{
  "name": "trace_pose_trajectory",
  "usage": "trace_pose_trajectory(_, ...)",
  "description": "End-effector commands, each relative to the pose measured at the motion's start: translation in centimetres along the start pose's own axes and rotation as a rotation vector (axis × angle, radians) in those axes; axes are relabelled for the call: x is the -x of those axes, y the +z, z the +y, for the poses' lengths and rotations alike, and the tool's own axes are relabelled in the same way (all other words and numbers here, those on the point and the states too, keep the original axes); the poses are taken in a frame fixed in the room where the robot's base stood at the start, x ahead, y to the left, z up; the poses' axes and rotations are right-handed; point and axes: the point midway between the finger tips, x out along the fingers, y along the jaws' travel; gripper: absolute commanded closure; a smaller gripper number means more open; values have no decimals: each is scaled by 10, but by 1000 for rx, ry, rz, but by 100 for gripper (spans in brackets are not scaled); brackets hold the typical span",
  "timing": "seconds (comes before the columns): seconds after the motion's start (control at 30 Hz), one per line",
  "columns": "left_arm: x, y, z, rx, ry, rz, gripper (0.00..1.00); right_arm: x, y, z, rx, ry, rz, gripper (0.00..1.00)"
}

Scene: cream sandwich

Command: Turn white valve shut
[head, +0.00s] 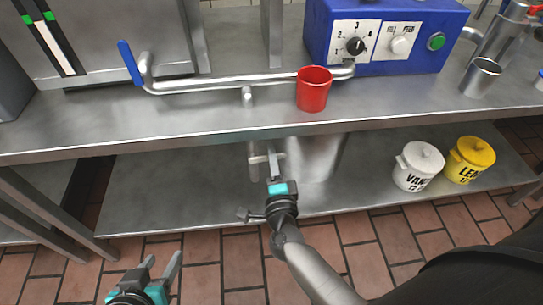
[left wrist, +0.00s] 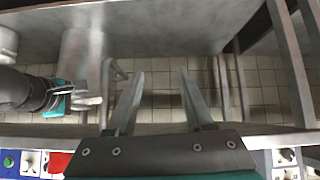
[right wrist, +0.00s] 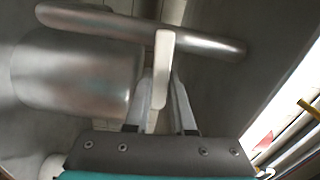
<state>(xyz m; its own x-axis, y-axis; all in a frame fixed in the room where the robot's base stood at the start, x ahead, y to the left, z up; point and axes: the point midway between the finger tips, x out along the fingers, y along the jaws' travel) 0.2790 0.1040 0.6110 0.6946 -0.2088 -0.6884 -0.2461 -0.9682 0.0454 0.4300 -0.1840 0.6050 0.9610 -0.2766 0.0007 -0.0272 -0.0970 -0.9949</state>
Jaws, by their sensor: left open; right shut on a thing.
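The white valve handle (right wrist: 163,55) is a pale flat lever on a steel pipe (right wrist: 90,22) in the right wrist view. My right gripper (right wrist: 164,95) is shut on this lever, which stands upright between its fingers. In the head view my right gripper (head: 276,160) is below the counter's front edge, and the lever is mostly hidden there. It also shows at the left in the left wrist view (left wrist: 92,100). My left gripper (head: 160,268) is open and empty, low over the floor at the lower left; its fingers are spread in the left wrist view (left wrist: 157,75).
A steel counter (head: 200,115) runs above a lower shelf (head: 150,185). A red cup (head: 313,90), blue-handled pipe (head: 190,84) and blue machine (head: 450,20) are on top. White (head: 417,168) and yellow (head: 470,158) pots stand on the shelf at right.

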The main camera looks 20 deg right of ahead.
Motion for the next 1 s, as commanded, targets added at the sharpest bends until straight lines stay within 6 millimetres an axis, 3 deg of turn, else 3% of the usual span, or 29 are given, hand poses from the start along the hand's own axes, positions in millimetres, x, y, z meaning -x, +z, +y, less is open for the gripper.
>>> trace_pose_trajectory(0.3,-6,-6,9,4,25,86,48,0,1,6,-103,2,-2,100)
trace_pose_trajectory(0.8,-6,-8,10,5,28,100,48,0,1,6,-120,3,-3,100)
trace_pose_trajectory(0.83,-6,-8,10,5,28,100,48,0,1,6,-120,3,-3,74)
trace_pose_trajectory(1.0,-6,-8,10,5,27,99,48,0,1,6,-118,2,-2,55)
